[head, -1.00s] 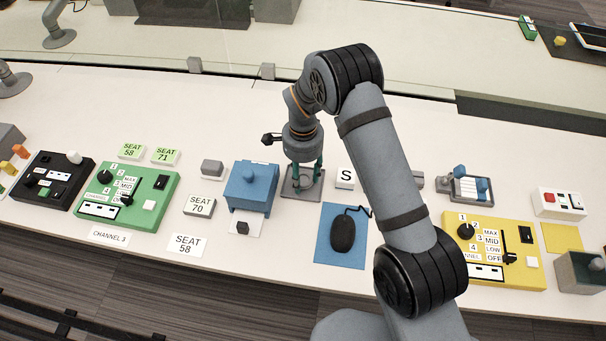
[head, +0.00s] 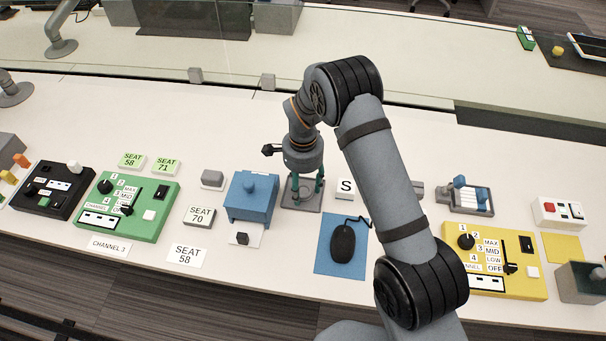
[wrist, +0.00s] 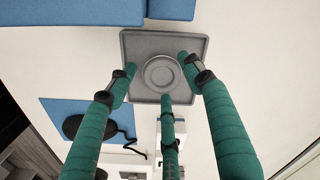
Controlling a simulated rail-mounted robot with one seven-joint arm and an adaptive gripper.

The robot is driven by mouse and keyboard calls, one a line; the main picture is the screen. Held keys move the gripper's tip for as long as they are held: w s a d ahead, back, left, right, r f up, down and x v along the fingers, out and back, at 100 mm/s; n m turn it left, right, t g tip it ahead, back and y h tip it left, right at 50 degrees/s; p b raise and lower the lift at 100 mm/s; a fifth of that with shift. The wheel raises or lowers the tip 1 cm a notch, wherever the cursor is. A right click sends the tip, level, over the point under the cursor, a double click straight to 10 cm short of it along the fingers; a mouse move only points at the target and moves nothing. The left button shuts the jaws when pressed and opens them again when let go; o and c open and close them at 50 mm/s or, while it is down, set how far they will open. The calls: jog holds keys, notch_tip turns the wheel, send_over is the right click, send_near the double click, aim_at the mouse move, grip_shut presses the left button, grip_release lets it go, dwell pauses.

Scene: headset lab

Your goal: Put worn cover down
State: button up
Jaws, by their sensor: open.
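A square grey tray (head: 288,202) lies on the white bench between the blue box and the S block. In the wrist view the tray (wrist: 134,42) holds a round grey ringed piece (wrist: 162,74), which may be the worn cover; I cannot tell whether it is a separate part. My gripper (head: 306,198) points down over the tray. In the wrist view its green fingers (wrist: 160,78) stand apart around the round piece and grip nothing. I cannot tell if the fingertips touch the tray.
A blue box (head: 250,198) stands close left of the tray. A black mouse (head: 343,243) lies on a blue mat in front of it, to the right. The S block (head: 346,188) is just right. A green control unit (head: 140,208) and a yellow one (head: 493,262) stand farther off.

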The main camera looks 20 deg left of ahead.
aim_at(303, 191)
notch_tip(303, 191, up, 12)
jog(key=b, duration=0.1)
jog(key=shift+f, duration=0.15)
